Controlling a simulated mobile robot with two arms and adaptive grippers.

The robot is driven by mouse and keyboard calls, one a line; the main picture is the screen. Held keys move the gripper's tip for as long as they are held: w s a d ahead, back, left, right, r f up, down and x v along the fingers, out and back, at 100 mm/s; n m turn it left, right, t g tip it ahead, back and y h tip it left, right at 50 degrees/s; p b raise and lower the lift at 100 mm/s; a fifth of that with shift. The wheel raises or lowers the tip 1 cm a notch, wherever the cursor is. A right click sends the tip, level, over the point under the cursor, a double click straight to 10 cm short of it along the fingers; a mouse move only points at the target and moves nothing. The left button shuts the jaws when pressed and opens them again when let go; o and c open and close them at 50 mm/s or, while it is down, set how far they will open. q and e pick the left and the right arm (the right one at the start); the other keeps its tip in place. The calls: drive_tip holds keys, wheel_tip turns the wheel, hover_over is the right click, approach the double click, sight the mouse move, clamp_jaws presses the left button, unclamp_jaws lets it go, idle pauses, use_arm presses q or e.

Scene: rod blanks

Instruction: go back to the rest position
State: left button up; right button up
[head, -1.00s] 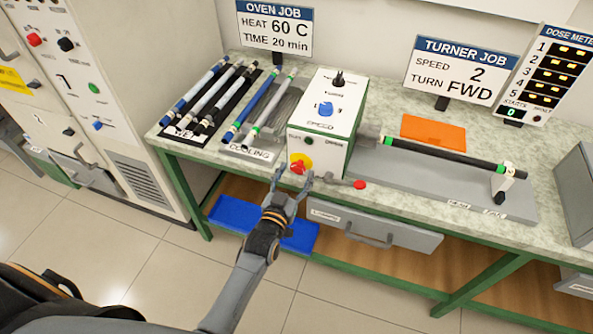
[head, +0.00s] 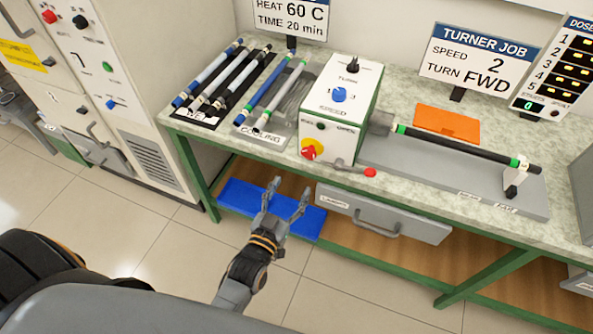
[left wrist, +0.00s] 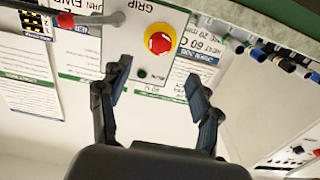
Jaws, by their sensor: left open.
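My left gripper (head: 287,196) is open and empty in front of the table, below the table edge in the head view. Its two open fingers (left wrist: 160,85) also show in the left wrist view, with nothing between them but the turner's front beyond. The turner box (head: 335,125) stands on the table with its knobs and a red and yellow button (head: 309,149); this button also shows in the left wrist view (left wrist: 158,39). A black rod with green ends (head: 455,147) lies along the turner's grey bed. My right gripper is not in view.
The table (head: 420,190) has a drawer (head: 385,213) and a blue mat (head: 240,197) on its lower shelf. Several rods lie on the wet rack (head: 190,118) and the cooling rack (head: 247,131). The oven cabinet (head: 120,60) stands at left. The tiled floor in front is clear.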

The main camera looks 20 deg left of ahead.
use_arm(q)
drive_tip(key=s+d+f+m+g, duration=0.1)
drive_tip(key=s+f+g, duration=0.45)
drive_tip(key=f, duration=0.95)
drive_tip(key=s+f+g, duration=0.3)
drive_tip(key=s+f, duration=0.5)
drive_tip(key=f, duration=0.6)
drive_tip(key=s+a+f+g, duration=0.2)
drive_tip(key=s+f, duration=0.3)
drive_tip(key=s, duration=0.3)
drive_tip(key=s+a+f+g, duration=0.2)
drive_tip(key=s+f, duration=0.3)
drive_tip(key=s, duration=0.4)
drive_tip(key=s+a+f+g, duration=0.3)
drive_tip(key=s+f+g, duration=0.1)
drive_tip(key=s, duration=0.4)
drive_tip(key=shift+s+f+m+y, duration=0.15)
drive_tip(key=shift+f+m+y, duration=0.2)
drive_tip(key=shift+f, duration=0.2)
drive_tip(key=shift+g, duration=0.25)
